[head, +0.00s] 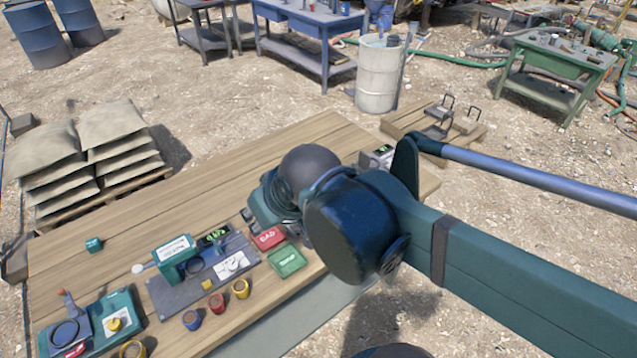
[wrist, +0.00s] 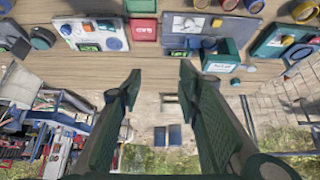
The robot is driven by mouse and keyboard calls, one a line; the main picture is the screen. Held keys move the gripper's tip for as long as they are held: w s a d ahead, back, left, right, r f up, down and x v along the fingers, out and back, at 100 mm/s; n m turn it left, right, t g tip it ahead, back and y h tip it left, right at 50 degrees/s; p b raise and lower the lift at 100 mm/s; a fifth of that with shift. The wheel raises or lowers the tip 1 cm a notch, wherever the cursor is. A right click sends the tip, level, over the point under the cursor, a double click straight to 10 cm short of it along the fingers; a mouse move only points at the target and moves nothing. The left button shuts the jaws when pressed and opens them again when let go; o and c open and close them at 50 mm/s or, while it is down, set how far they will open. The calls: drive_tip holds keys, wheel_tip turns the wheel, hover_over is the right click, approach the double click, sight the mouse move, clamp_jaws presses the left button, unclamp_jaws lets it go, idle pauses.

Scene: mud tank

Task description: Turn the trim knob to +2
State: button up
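No label reading "trim" is legible. A pale control panel (wrist: 92,30) at upper left has a blue knob (wrist: 111,43), a dark knob and a small green display. The fingertips are apart from the panel, to its right and below it in the picture. A green unit (wrist: 285,38) at upper right has a yellow knob (wrist: 287,41); it also shows at lower left in the head view (head: 88,330). My arm hides most of the pale panel there.
On the wooden table (head: 110,235), a red box (head: 268,238) and green box (head: 287,262) lie close to my arm. A grey plate (head: 175,300) carries a teal device (head: 175,255) and a display. Several small cups (head: 241,288) stand nearby. The table's far left is mostly bare.

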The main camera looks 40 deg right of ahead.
drive_tip(key=w+d+f+n+g+h+p, duration=0.1)
drive_tip(key=w+d+f+n+g+p, duration=0.25)
drive_tip(key=w+d, duration=0.85)
drive_tip(key=shift+w+d+f+n+g+y+p, duration=0.15)
drive_tip(key=shift+d+f+n+g+p, duration=0.4)
drive_tip(key=shift+d+f, duration=2)
drive_tip(key=shift+s+d+f+n+g+y+p, duration=0.2)
drive_tip(key=shift+d+f+g+p, duration=0.75)
drive_tip(key=shift+d, duration=2.55)
drive_tip(key=shift+w+d+f+n+g+y+p, duration=0.2)
drive_tip(key=shift+d+f+n+p, duration=0.45)
drive_tip(key=shift+d+f, duration=2.2)
drive_tip(key=shift+d+r, duration=0.1)
drive_tip(key=shift+d, duration=0.1)
drive_tip(key=shift+f, duration=3.75)
drive_tip(key=shift+c, duration=0.7)
drive_tip(key=c, duration=0.8)
